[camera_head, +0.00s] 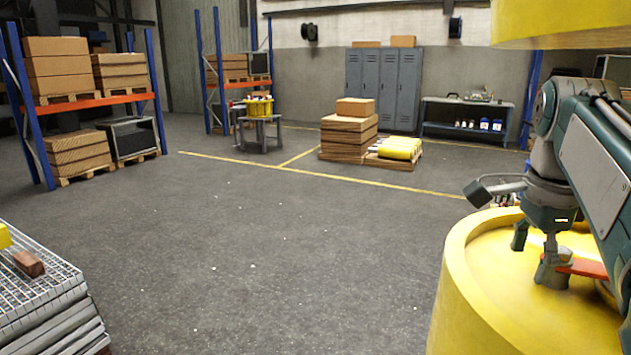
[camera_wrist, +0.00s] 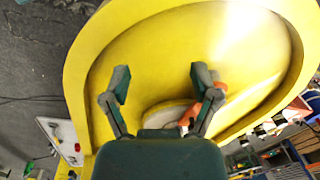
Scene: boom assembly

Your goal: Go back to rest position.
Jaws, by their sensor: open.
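My gripper (camera_head: 537,254) hangs over the recessed top of a large yellow round part (camera_head: 458,290) at the lower right of the head view. In the wrist view my gripper (camera_wrist: 162,82) has its two fingers spread wide with nothing between them. The yellow part (camera_wrist: 140,50) fills most of that view. An orange piece (camera_head: 588,268) shows just right of the fingers in the head view. It also shows behind the right finger in the wrist view (camera_wrist: 187,117). Whether a finger touches it or the yellow surface, I cannot tell.
Another yellow body (camera_head: 570,25) overhangs at the top right. A metal grating stack (camera_head: 45,290) stands at the lower left, with a brown block (camera_head: 28,263) on it. Racks, pallets and lockers (camera_head: 381,85) stand far back. The middle floor is clear.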

